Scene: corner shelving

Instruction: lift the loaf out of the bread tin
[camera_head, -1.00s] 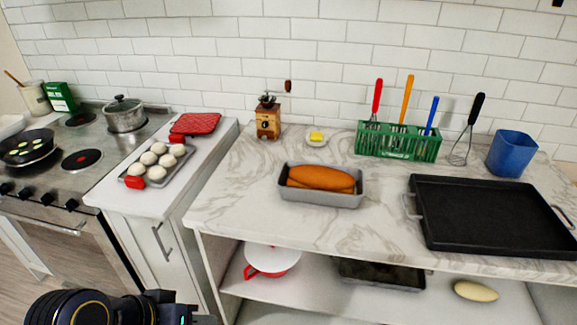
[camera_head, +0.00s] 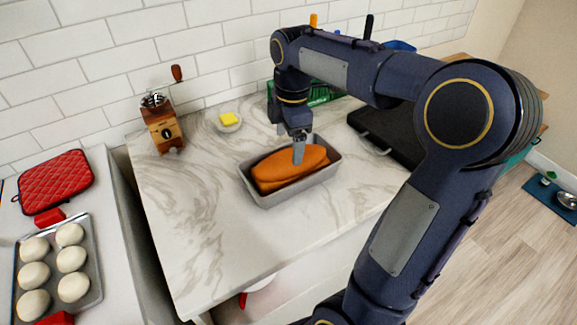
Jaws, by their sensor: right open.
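The orange-brown loaf (camera_head: 278,169) lies in the grey bread tin (camera_head: 270,202) on the marble counter. My right gripper (camera_head: 298,158) points down over the right part of the loaf, with its fingertips at or just above the crust; I cannot tell if they touch it. Its jaws are open, seen nearly edge-on, and the loaf still rests inside the tin. My left gripper is not in view.
A wooden coffee grinder (camera_head: 162,128) and a small dish with butter (camera_head: 229,121) stand behind the tin. A black tray (camera_head: 385,135) and a green utensil rack (camera_head: 322,95) are partly hidden behind my right arm. The counter left of the tin is clear.

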